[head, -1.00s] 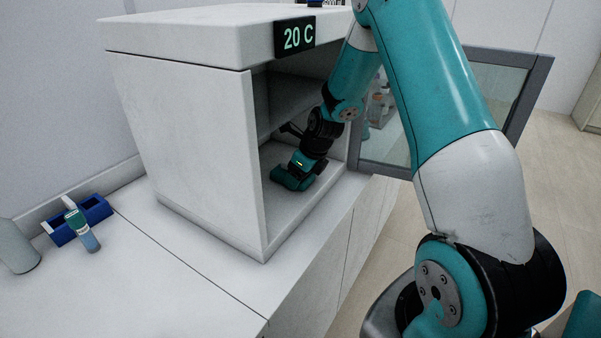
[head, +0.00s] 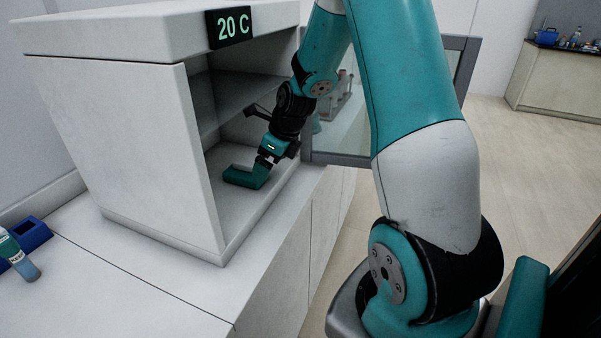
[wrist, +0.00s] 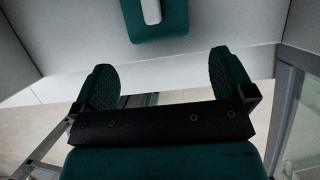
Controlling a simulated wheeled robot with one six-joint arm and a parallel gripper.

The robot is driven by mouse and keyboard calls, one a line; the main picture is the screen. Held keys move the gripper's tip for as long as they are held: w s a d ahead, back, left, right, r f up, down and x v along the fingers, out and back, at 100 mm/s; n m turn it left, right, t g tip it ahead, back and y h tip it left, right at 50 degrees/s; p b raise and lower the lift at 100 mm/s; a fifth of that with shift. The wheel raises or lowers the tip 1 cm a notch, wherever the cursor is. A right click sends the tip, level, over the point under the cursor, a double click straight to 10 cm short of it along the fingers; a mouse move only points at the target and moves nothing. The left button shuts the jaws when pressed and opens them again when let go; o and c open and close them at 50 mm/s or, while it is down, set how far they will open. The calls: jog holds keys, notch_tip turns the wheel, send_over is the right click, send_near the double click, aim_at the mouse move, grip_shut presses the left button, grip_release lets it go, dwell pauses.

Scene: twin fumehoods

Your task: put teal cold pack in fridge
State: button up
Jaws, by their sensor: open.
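The teal cold pack (head: 238,178) lies on the floor of the white fridge (head: 130,150), inside the open front. In the wrist view the pack (wrist: 180,22) is at the top edge, partly cut off, with a pale slot in it. My gripper (head: 262,168) is inside the fridge, close above and to the right of the pack. In the wrist view my gripper (wrist: 164,76) has its two dark teal fingers spread wide with nothing between them. The pack lies beyond the fingertips, apart from them in that picture.
A shelf (head: 240,98) crosses the fridge above the gripper.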

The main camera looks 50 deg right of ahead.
jog(key=s+d+b, duration=0.1)
jog(key=s+d, duration=0.2)
jog(key=s, duration=0.5)
